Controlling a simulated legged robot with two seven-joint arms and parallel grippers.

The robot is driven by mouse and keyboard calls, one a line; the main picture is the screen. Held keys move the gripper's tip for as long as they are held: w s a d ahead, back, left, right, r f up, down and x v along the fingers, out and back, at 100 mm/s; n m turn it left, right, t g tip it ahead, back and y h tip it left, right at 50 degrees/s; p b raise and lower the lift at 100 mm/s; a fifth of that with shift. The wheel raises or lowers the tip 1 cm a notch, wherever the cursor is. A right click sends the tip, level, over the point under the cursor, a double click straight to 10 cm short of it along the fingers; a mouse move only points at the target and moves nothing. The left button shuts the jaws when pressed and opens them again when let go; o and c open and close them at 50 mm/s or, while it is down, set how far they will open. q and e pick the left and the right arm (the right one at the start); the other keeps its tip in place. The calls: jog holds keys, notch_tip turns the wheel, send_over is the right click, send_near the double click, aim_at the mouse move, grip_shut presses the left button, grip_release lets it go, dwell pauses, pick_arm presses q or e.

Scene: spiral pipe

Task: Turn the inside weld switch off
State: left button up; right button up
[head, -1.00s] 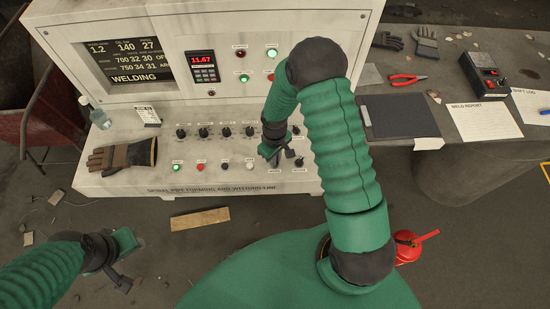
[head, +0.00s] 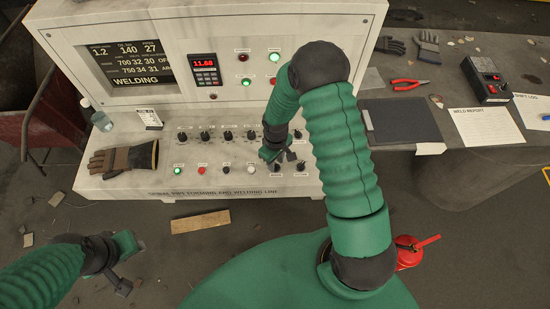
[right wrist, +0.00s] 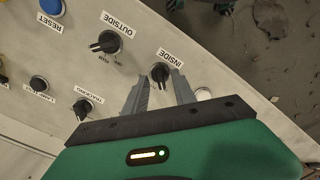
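The inside weld switch (right wrist: 160,72) is a small black rotary knob beside its "INSIDE" label in the right wrist view. It also shows at the console's lower right in the head view (head: 275,167). My right gripper (right wrist: 162,77) is open, with one grey finger on each side of the knob. I cannot tell whether the fingers touch it. The "OUTSIDE" switch (right wrist: 106,42) is a similar, larger-looking knob to the left. My left gripper (head: 131,265) is open and empty, low at the left, away from the console.
The console (head: 110,188) carries a row of black knobs, small buttons and a screen (head: 125,62) reading "WELDING". A work glove (head: 122,158) lies at its left. The side table (head: 470,140) holds red pliers (head: 408,85), papers and a control box (head: 486,78).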

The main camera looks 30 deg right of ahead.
notch_tip(320, 180, up, 17)
jog(key=b, duration=0.1)
jog(key=shift+f+b, duration=0.15)
jog(key=shift+b, duration=0.2)
jog(key=s+a+f+m+t+b, duration=0.2)
jog(key=s+a+f+b, duration=0.1)
jog(key=s+a, duration=0.4)
jog(key=s+b, duration=0.1)
jog(key=s, duration=0.1)
jog(key=shift+s+a+f+m+t, duration=0.15)
jog(key=shift+s+a+m+t, duration=0.15)
jog(key=shift+s+m, duration=0.1)
jog(key=shift+s+a, duration=0.1)
jog(key=shift+a, duration=0.15)
